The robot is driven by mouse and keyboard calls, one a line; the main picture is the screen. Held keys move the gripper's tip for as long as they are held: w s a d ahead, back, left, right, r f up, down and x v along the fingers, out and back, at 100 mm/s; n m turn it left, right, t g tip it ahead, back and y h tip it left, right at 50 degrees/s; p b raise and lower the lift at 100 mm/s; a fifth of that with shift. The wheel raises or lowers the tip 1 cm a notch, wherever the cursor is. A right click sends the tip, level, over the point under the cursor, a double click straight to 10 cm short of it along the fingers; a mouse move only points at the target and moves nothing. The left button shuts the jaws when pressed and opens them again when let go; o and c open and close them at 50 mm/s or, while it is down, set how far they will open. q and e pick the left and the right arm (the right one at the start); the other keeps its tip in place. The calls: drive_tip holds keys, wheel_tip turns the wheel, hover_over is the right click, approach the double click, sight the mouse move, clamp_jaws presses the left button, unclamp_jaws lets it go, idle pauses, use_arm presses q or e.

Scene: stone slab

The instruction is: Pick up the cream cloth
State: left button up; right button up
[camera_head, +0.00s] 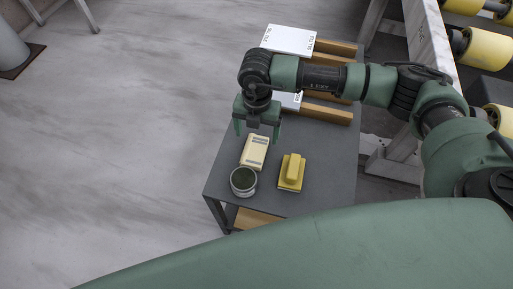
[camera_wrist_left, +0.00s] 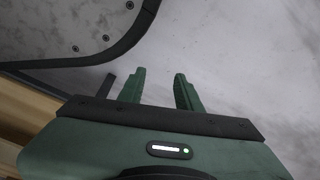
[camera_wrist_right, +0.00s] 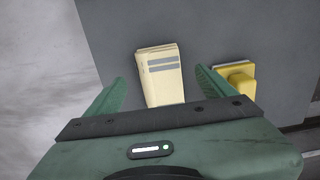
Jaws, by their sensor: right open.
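The cream cloth (camera_head: 254,151) lies folded on the dark grey table, with grey stripes across one end. My right gripper (camera_head: 257,131) is above the table, just beyond the cloth in the head view, open and empty. In the right wrist view the cloth (camera_wrist_right: 161,75) shows between and beyond the two open fingers (camera_wrist_right: 160,92), apart from them. My left gripper (camera_wrist_left: 160,90) shows only in its own wrist view, its fingers apart with nothing between them, over the pale floor.
The table (camera_head: 318,180) also bears a round tin (camera_head: 243,181) and a yellow block-handled tool (camera_head: 291,171) close to the cloth. White boards (camera_head: 289,39) and wooden bars (camera_head: 326,114) lie at its far end. A roller frame (camera_head: 432,40) stands right.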

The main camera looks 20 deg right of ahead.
sight(256, 143)
wheel_tip(256, 143, down, 5)
drive_tip(key=shift+s+a+r, duration=0.1)
drive_tip(key=shift+s+a, duration=0.05)
use_arm(q)
drive_tip(key=shift+w+r, duration=0.5)
drive_tip(key=shift+r, duration=0.05)
use_arm(e)
drive_tip(key=c, duration=1.5)
drive_tip(key=shift+o, duration=0.2)
drive_tip(key=shift+r, duration=0.15)
